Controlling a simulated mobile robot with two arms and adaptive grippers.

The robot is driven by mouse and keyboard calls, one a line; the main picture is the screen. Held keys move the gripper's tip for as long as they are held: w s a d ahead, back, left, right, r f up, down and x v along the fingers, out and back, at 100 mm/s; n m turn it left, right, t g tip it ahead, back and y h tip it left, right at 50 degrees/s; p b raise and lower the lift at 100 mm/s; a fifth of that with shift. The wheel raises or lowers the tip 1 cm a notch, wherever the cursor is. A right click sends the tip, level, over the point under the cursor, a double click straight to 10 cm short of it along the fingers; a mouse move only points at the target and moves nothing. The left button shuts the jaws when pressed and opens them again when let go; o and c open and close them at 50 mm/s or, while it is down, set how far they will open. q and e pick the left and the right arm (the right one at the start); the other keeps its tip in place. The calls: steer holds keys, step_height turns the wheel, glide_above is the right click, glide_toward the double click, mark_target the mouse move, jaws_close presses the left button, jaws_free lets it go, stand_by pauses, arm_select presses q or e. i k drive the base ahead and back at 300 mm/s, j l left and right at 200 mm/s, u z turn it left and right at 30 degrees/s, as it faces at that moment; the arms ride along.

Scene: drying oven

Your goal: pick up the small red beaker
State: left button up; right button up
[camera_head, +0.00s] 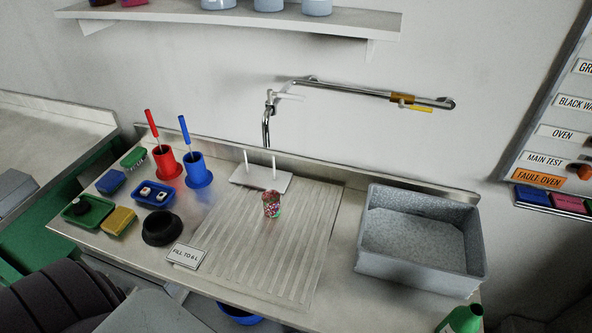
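A small beaker-like container (271,205), patterned red, white and green, stands upright on the ribbed drainboard (235,245). It looks like the small red beaker, but its markings are too small to be sure. A plain red holder (168,164) with a red-handled brush stands farther back on the left, beside a blue holder (197,173) with a blue-handled brush. Neither of my grippers shows in the head view, and nothing touches the patterned container.
A grey basin (470,255) stands right of the drainboard. A black ring-shaped object (163,228) and a "FILL TO 6 L" sign (187,255) lie to its left. A white rack with pegs (262,179) is behind the container. Sponges and trays crowd the left; the drainboard around the container is clear.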

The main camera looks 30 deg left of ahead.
mark_target(271, 198)
steer(key=u, duration=1.15)
steer(key=i+j, duration=0.1)
steer(key=j, duration=0.2)
steer(key=i+j, duration=0.15)
steer(key=j, duration=0.15)
steer(key=i+j+z, duration=0.1)
steer(key=j, duration=0.15)
